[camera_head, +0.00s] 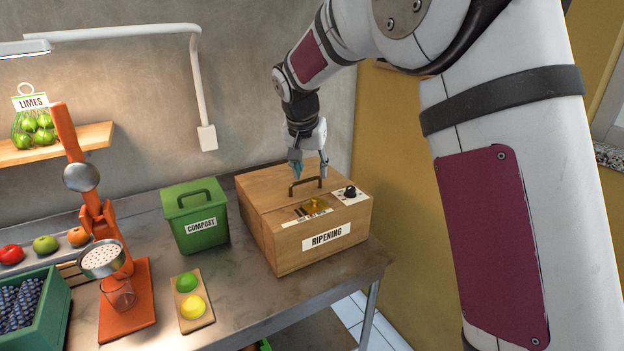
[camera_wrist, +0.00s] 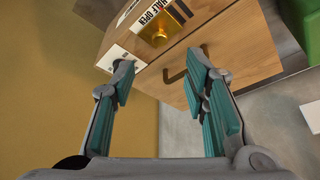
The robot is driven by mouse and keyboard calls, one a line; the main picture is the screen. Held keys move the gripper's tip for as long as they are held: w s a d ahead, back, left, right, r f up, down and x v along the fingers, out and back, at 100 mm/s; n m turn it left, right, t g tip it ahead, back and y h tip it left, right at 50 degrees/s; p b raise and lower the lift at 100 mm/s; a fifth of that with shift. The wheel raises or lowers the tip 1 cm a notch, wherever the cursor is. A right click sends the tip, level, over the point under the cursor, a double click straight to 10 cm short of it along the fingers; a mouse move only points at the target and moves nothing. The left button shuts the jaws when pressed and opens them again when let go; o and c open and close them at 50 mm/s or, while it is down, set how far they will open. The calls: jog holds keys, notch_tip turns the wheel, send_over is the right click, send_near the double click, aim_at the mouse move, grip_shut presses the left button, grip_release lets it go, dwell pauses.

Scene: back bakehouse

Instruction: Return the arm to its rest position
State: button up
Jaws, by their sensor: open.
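My gripper (camera_head: 310,168) is above the wooden ripening box (camera_head: 275,249), close to the dark handle (camera_head: 306,184) on its lid. In the wrist view my gripper (camera_wrist: 160,80) has its two teal-padded fingers apart with nothing between them. The box's handle (camera_wrist: 177,73) shows near the right finger; I cannot tell if they touch. My arm reaches over from the right side of the head view, bent down towards the box.
A green compost bin (camera_head: 196,222) stands left of the box. A white lamp arm (camera_head: 196,90) is on the wall. A yellow wall (camera_head: 400,170) is on the right.

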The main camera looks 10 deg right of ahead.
jog(key=shift+s+a+r, duration=0.1)
jog(key=shift+s+r, duration=0.1)
jog(key=shift+r, duration=0.25)
jog(key=s+d+r+n+y, duration=0.15)
jog(key=s+r, duration=0.35)
jog(key=s, duration=0.5)
jog(key=s+d+r+n+h, duration=0.1)
jog(key=s+d+r, duration=0.25)
jog(key=s, duration=0.55)
jog(key=s+f+n+t+y, duration=0.1)
jog(key=s+f+n, duration=0.1)
jog(key=s, duration=1.7)
jog(key=shift+s+d+f+n, duration=0.25)
jog(key=shift+s+f+n, duration=0.1)
jog(key=shift+n, duration=0.1)
jog(key=shift+y, duration=0.25)
